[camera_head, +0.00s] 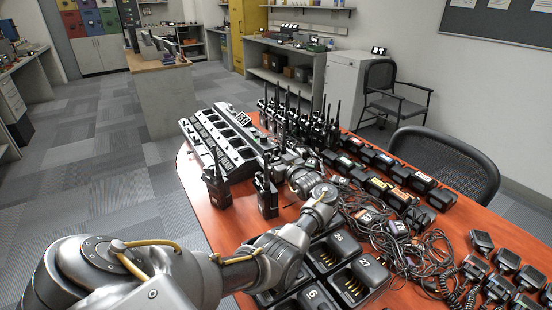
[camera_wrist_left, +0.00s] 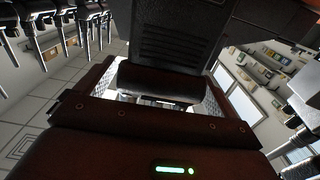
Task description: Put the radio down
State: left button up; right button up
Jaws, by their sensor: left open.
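My left arm reaches in from the lower left over the table (camera_head: 200,212). My left gripper (camera_head: 280,163) is open at a black handheld radio (camera_head: 266,196), which stands upright on the table near its left edge. In the left wrist view a dark body with a ribbed grille (camera_wrist_left: 172,38), apparently this radio, fills the upper middle in front of the gripper; I cannot tell whether the jaws touch it. A second upright radio (camera_head: 217,187) stands just to the left. My right gripper is not in view.
A long multi-slot charger (camera_head: 210,140) lies behind. Several upright radios (camera_head: 300,120) crowd the back. Battery packs (camera_head: 385,185), tangled cables (camera_head: 385,235), numbered charger cups (camera_head: 355,280) and speaker microphones (camera_head: 505,262) fill the right and front. Bare table is at the left edge.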

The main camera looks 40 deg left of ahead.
aim_at(279, 159)
pick_arm(q)
jog(key=shift+r, duration=0.1)
jog(key=shift+d+r+p, duration=0.15)
jog(key=shift+d+p, duration=0.1)
jog(key=shift+p, duration=0.15)
jog(key=p+v, duration=0.2)
jog(key=v, duration=0.3)
jog(key=shift+s+d, duration=0.1)
jog(key=shift+d, duration=0.15)
jog(key=shift+s+d+p, duration=0.2)
jog(key=shift+d+p, duration=0.2)
jog(key=shift+d, duration=0.3)
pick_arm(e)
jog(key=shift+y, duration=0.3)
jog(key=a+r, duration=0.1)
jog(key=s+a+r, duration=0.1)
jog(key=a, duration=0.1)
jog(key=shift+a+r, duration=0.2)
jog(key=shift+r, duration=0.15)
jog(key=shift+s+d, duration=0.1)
